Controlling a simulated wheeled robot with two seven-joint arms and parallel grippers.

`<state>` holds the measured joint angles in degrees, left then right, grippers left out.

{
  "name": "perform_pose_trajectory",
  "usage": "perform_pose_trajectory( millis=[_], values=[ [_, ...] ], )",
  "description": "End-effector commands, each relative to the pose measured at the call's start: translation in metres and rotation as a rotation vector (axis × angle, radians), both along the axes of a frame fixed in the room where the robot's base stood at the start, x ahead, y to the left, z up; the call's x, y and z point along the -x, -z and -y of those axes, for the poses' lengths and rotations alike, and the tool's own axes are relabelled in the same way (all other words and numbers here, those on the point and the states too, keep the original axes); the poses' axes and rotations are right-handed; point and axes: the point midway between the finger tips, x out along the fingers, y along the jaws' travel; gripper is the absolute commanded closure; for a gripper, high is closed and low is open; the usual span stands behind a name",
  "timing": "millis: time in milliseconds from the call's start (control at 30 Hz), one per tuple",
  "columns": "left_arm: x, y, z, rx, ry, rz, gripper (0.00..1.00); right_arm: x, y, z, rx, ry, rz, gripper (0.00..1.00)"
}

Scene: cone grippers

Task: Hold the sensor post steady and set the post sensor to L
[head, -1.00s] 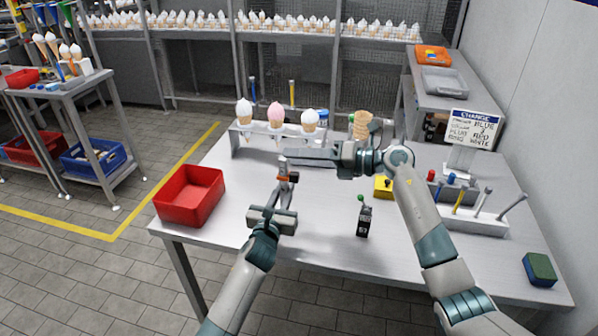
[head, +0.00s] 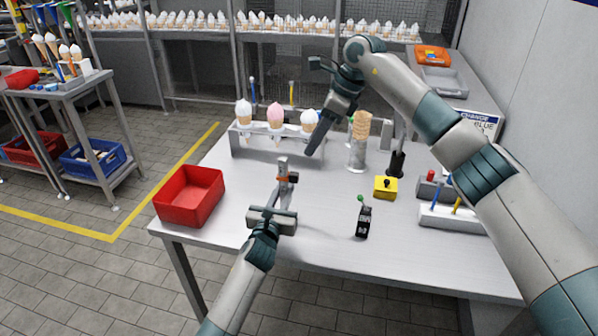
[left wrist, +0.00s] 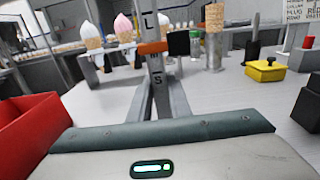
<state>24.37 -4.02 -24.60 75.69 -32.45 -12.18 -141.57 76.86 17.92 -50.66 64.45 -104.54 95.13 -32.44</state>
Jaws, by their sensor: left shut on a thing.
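The sensor post (head: 283,165) stands upright on the table, with the letters L, M and S down its face in the left wrist view (left wrist: 157,72). Its orange sensor (head: 288,179) sits below the L and right by the M, as the left wrist view shows (left wrist: 152,47). My left gripper (head: 279,200) is shut on the post low down, below the sensor. My right gripper (head: 315,148) is in the air to the right of the post, pointing down and left, apart from the sensor. It is seen edge-on, so its finger gap is hidden.
A red bin (head: 190,196) stands left of the post. A rack with ice-cream cones (head: 275,130) stands behind it. To the right are a cone stack (head: 361,127), a yellow box (head: 385,188) and a small black device (head: 363,221). My right arm partly hides the sign (head: 478,121).

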Motion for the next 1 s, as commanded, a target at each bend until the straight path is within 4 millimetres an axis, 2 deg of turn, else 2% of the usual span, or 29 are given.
perform_pose_trajectory(
  millis=[133, 567, 767, 1000],
  values=[
    [0.0, 0.0, 0.0, 0.0, 0.0, 0.0, 1.0, -0.001, -0.003, 0.005, 0.026, -0.009, 0.004, 0.66],
    [0.0, 0.0, 0.0, 0.0, 0.0, 0.0, 1.0, -0.001, 0.001, 0.003, 0.024, -0.009, 0.002, 0.66],
    [0.0, 0.0, 0.0, 0.0, 0.0, 0.0, 1.0, -0.002, 0.016, -0.003, 0.023, -0.009, 0.001, 0.66],
    [0.0, 0.0, 0.0, 0.0, 0.0, 0.0, 1.0, -0.006, 0.049, -0.016, 0.022, -0.01, 0.001, 0.66]
  ],
)
